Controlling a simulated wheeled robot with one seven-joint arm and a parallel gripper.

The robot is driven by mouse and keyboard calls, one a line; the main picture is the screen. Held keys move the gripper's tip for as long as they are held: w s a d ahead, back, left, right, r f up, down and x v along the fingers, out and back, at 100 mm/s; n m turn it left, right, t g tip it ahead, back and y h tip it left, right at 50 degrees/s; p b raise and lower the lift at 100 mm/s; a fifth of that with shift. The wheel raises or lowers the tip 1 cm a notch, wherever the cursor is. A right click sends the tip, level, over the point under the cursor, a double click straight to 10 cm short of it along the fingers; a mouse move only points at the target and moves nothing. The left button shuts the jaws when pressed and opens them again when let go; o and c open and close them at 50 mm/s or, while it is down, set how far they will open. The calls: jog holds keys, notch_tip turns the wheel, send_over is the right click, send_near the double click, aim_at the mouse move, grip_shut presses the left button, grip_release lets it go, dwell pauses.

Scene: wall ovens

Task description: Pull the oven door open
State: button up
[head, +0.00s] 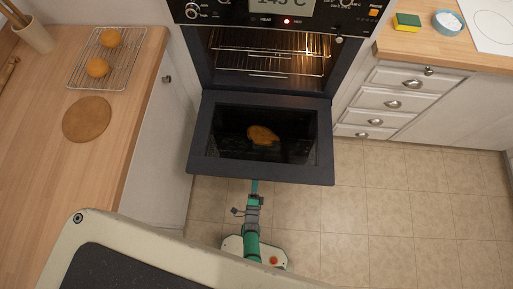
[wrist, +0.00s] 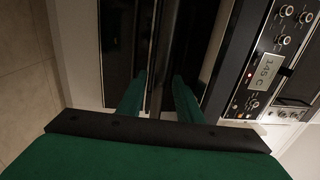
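The oven door (head: 198,150) is folded down from the oven front, with its dark frame tilted toward me and the lit cavity (head: 270,55) showing above it. A brown food item (head: 262,135) shows in the door's glass area; I cannot tell whether it is reflected or seen through. My gripper (head: 254,186) is at the door's near edge, its fingertips hidden under it in the head view. In the wrist view, the two green fingers of my gripper (wrist: 160,88) stand apart, on either side of a dark bar (wrist: 164,50) at the door. Firm contact is not clear.
Wire racks (head: 268,52) are inside the oven. A wooden counter (head: 40,130) with a cooling rack (head: 107,58) and round board (head: 87,119) is on the left. Drawers (head: 385,103) are on the right. Tiled floor (head: 400,200) is clear at the right.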

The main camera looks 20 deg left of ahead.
jog(key=shift+s, duration=0.15)
jog(key=r+v, duration=0.1)
jog(key=v, duration=0.9)
jog(key=shift+s+f, duration=0.3)
jog(key=shift+f, duration=0.2)
jog(key=s+d+r+n+g+h, duration=0.1)
jog(key=r+n, duration=0.4)
jog(key=r, duration=0.8)
jog(key=s+d+r+n+g+h, duration=0.1)
jog(key=s+d+r+n, duration=0.3)
jog(key=r, duration=0.9)
jog(key=s+d+r+n+g+h, duration=0.1)
jog(key=r+n, duration=0.5)
jog(key=r, duration=0.8)
jog(key=shift+s+d+n+h, duration=0.3)
jog(key=shift+s+d+h, duration=0.2)
jog(key=shift+s+d, duration=0.2)
jog(key=shift+w, duration=0.1)
